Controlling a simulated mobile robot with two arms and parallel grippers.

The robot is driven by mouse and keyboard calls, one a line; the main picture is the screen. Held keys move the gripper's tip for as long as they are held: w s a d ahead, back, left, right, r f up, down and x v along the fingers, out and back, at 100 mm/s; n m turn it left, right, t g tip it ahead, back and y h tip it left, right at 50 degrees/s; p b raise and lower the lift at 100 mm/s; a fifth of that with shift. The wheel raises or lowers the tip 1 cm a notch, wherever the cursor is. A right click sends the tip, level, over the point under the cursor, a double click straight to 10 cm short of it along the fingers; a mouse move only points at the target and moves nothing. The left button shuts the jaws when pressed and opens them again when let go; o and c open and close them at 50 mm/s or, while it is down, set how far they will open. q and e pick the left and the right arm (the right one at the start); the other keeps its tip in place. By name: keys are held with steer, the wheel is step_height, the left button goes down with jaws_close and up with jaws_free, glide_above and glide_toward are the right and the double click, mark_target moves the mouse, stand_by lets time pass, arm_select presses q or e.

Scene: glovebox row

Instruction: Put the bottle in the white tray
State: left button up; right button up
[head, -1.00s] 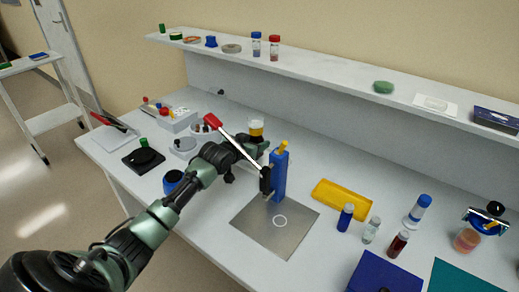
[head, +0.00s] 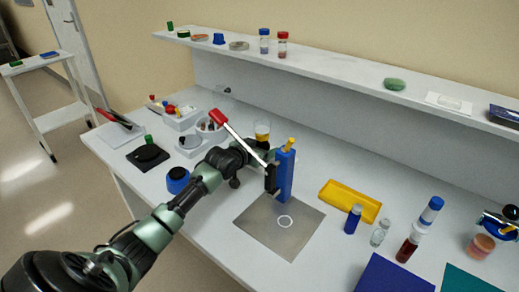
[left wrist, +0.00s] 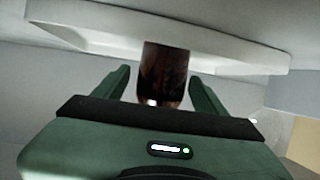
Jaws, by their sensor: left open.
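A dark brown bottle (left wrist: 165,75) shows in the left wrist view between the two green fingers of my left gripper (left wrist: 159,84). The fingers are apart, with gaps on both sides of the bottle. The bottle's upper end in the picture meets a broad white tray-like thing (left wrist: 225,48) with a thick edge; I cannot tell whether it rests on it. In the head view my left arm reaches in from the left to mid-bench. Its fingers are not clear there, and I cannot pick out this bottle or tray for sure. My right gripper is not in view.
A blue column (head: 284,178) with a red-ended lever (head: 240,135) stands close by the arm, beside a metal plate (head: 265,238). White containers (head: 180,119) crowd the left. A shelf (head: 340,75) overhangs the back.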

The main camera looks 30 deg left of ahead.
arm_select(q)
steer(key=v, duration=1.2)
stand_by(1.1)
